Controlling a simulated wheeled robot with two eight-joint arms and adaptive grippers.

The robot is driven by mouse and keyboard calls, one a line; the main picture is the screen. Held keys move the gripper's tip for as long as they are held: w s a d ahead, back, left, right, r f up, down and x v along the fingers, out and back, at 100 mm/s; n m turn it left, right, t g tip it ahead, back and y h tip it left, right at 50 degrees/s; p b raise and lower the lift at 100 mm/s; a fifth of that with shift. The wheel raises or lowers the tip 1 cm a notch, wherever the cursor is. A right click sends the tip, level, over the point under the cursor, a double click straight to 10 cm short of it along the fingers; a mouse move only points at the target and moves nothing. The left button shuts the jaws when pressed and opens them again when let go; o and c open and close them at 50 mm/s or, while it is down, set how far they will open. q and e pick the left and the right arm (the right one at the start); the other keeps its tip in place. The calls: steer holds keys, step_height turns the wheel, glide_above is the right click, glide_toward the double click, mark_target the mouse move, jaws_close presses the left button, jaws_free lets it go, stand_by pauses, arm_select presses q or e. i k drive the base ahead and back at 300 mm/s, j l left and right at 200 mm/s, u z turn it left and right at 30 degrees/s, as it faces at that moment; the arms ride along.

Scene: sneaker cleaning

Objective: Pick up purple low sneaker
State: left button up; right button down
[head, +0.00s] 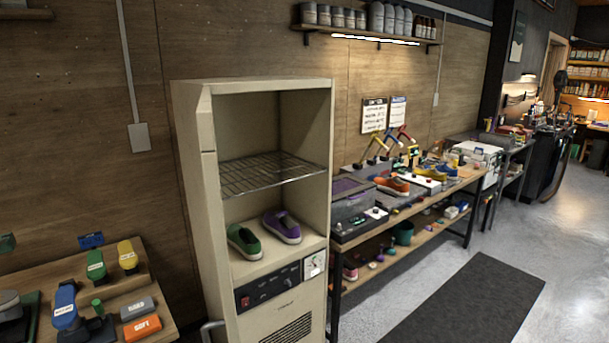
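The purple low sneaker (283,227) sits on the lower inside floor of a tall beige cabinet (190,140) with an open front. It has a pale sole and stands at the right of the compartment, below a wire rack (262,174). A green low sneaker (243,241) stands beside it on the left. Neither of my grippers shows in the head view.
A workbench (352,239) with an orange sneaker (393,186) and tools stands right of the cabinet. A wooden table (160,296) with brushes and blocks is at the lower left. A dark mat (465,300) lies on the otherwise clear floor at right.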

mark_target(280, 223)
steer(key=i+j+u, duration=0.15)
steer(key=j, duration=0.2)
steer(key=i+j+u, duration=0.1)
steer(key=j, duration=0.2)
steer(key=i+l, duration=0.45)
steer(key=i, duration=0.15)
